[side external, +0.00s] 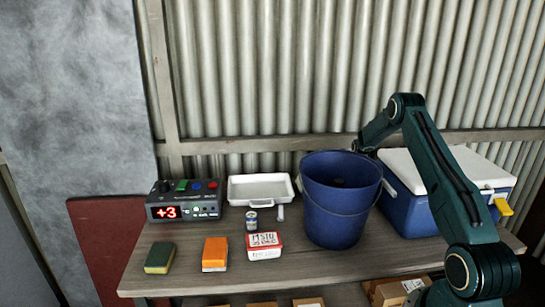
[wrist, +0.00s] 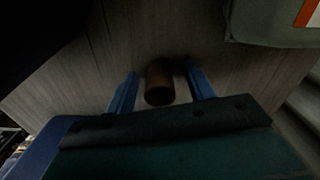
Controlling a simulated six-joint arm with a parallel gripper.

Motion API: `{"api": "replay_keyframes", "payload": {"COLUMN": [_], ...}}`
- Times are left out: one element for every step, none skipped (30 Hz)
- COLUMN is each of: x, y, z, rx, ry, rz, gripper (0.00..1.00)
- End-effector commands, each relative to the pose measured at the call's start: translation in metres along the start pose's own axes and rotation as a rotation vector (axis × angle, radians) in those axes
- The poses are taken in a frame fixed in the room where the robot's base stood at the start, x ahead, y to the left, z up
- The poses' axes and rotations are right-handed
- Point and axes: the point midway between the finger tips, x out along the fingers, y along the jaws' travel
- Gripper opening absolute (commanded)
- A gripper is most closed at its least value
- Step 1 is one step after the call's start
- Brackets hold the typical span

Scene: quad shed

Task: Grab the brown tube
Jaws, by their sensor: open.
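The brown tube (wrist: 159,84) shows in the dim wrist view, its round end towards the camera, above or on the wood-grained table top (wrist: 105,55). My gripper (wrist: 160,73) is open, with one blue finger on each side of the tube. Gaps show between the tube and both fingers. I cannot tell how far the tube reaches along the fingers' depth. In the side view the tube does not show, and my gripper is hidden behind the blue bucket.
The blue bucket (side external: 334,212) stands in front of my arm's end, and a blue cooler (side external: 404,207) with a white lid is to its right. A white tray (side external: 245,183), a can (side external: 252,220), a red-and-white box (side external: 264,246), sponges and a display box (side external: 184,202) are left.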

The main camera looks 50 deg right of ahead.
Motion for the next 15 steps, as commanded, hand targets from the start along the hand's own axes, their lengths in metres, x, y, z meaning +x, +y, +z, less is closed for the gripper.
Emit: {"api": "replay_keyframes", "payload": {"x": [-0.0001, -0.0001, -0.0002, -0.0002, -0.0002, -0.0002, -0.0003, -0.0003, -0.0003, -0.0003, -0.0003, -0.0003, -0.0003, -0.0003, -0.0003], "y": [-0.0001, -0.0001, -0.0001, -0.0001, 0.0000, 0.0000, 0.0000, 0.0000, 0.0000, 0.0000, 0.0000, 0.0000, 0.0000, 0.0000, 0.0000], "z": [0.0000, 0.0000, 0.0000, 0.0000, 0.0000, 0.0000, 0.0000, 0.0000, 0.0001, 0.0001, 0.0001, 0.0001, 0.0001, 0.0001, 0.0001], "rx": [0.000, 0.000, 0.000, 0.000, 0.000, 0.000, 0.000, 0.000, 0.000, 0.000, 0.000, 0.000, 0.000, 0.000, 0.000], "ry": [0.000, 0.000, 0.000, 0.000, 0.000, 0.000, 0.000, 0.000, 0.000, 0.000, 0.000, 0.000, 0.000, 0.000, 0.000], "rz": [0.000, 0.000, 0.000, 0.000, 0.000, 0.000, 0.000, 0.000, 0.000, 0.000, 0.000, 0.000, 0.000, 0.000, 0.000], "gripper": [0.53, 0.53, 0.53, 0.53, 0.53, 0.53, 0.53, 0.53, 0.53, 0.53, 0.51, 0.43, 0.37, 0.32, 0.24]}}
